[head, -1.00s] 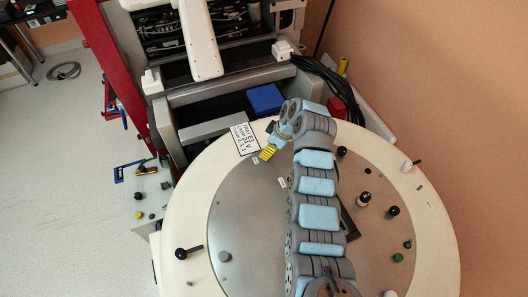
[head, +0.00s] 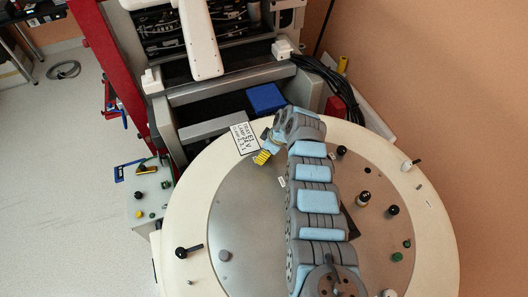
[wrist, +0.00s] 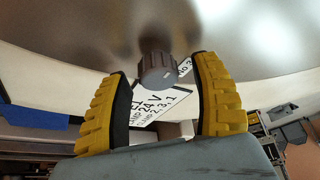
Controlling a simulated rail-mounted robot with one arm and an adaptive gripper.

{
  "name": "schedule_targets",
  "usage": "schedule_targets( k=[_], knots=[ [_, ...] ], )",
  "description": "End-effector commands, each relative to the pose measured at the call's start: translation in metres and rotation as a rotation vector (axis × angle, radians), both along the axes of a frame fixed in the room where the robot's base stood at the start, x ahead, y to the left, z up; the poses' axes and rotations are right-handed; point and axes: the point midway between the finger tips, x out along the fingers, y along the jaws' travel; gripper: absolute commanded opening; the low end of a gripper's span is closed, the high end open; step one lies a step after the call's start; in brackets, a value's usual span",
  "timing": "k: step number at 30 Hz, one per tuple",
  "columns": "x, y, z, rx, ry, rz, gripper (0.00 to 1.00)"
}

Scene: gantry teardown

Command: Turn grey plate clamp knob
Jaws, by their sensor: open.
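A ribbed grey knob (wrist: 157,68) on a short stem stands out from the metal plate (wrist: 255,35) in the wrist view. My gripper (wrist: 161,74) is open, with one yellow finger to each side of the knob and a gap on both sides. The knob sits at or just beyond the fingertips, not gripped. In the head view my gripper (head: 262,157) is at the upper left rim of the round table, beside the white label; I cannot make out this knob there. Another grey knob (head: 224,255) stands at the plate's lower left.
The white label (head: 243,140) lies on the pale rim (head: 190,210). Black knobs (head: 363,197) and a green one (head: 397,257) stand on the plate's right. A black handle (head: 188,250) sits at lower left. A blue box (head: 265,98) is behind the rim.

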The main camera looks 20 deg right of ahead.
Motion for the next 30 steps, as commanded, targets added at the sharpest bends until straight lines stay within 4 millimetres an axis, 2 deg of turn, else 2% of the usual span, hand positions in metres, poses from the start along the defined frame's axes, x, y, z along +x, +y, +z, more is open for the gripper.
schedule_targets(
  k=[6, 8, 13, 30],
  knots=[
    [0.0, 0.0, 0.0001, 0.0, 0.0, 0.0, 0.64],
    [0.0, 0.0, 0.0001, 0.0, 0.0, 0.0, 0.49],
    [0.0, -0.0001, 0.0001, 0.0, 0.0, 0.0, 0.01],
    [-0.0006, -0.0001, -0.0004, -0.001, 0.0, -0.039, 0.0]
  ],
)
